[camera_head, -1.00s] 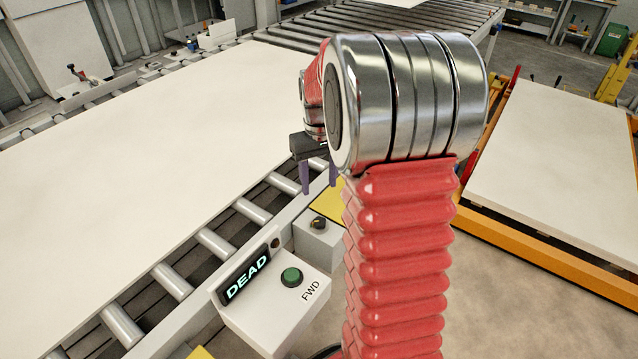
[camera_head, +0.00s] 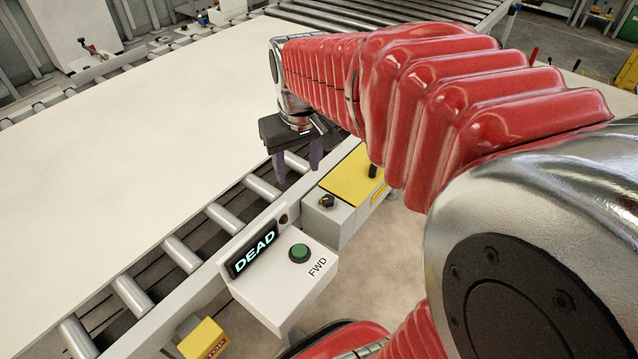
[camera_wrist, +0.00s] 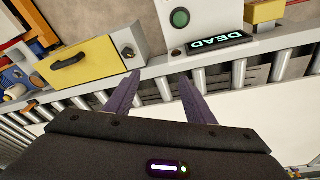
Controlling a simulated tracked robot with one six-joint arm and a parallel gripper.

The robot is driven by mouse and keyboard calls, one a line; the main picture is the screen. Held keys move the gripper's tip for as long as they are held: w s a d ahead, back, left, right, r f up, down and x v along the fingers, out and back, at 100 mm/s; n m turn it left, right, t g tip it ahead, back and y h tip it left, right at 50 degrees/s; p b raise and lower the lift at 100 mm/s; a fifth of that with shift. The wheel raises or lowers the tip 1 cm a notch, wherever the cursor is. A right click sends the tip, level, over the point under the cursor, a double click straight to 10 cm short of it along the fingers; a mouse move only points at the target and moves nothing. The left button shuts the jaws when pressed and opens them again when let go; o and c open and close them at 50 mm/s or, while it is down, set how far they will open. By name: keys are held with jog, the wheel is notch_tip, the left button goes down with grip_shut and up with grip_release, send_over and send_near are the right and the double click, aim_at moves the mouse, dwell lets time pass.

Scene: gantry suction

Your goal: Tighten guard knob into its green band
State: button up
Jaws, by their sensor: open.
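A yellow guard panel (camera_head: 350,176) sits beside the roller conveyor with a black handle-like knob (camera_head: 373,171) at its edge; the wrist view shows the panel (camera_wrist: 95,70) and a dark bar handle (camera_wrist: 68,61) on it. A small black rotary knob (camera_head: 327,201) is on the grey box next to the panel; it also shows in the wrist view (camera_wrist: 128,52). I cannot tell which is the guard knob. No green band can be made out. My gripper (camera_head: 297,164) is open and empty, its purple fingers above the conveyor's near edge, left of the panel, apart from both knobs.
A white control box (camera_head: 275,285) has a green button (camera_head: 299,253), the label FWD and a display (camera_head: 252,255) reading DEAD. A large pale board (camera_head: 120,170) covers much of the roller conveyor. A yellow block (camera_head: 204,339) is at the near edge.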

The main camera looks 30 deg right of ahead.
jog(key=s+a+r+n+t, duration=0.1)
jog(key=s+a+t, duration=0.2)
jog(key=s+a, duration=0.6)
jog(key=shift+s+a+r+y, duration=0.3)
jog(key=shift+s+a+r, duration=0.05)
jog(key=shift+s, duration=1.1)
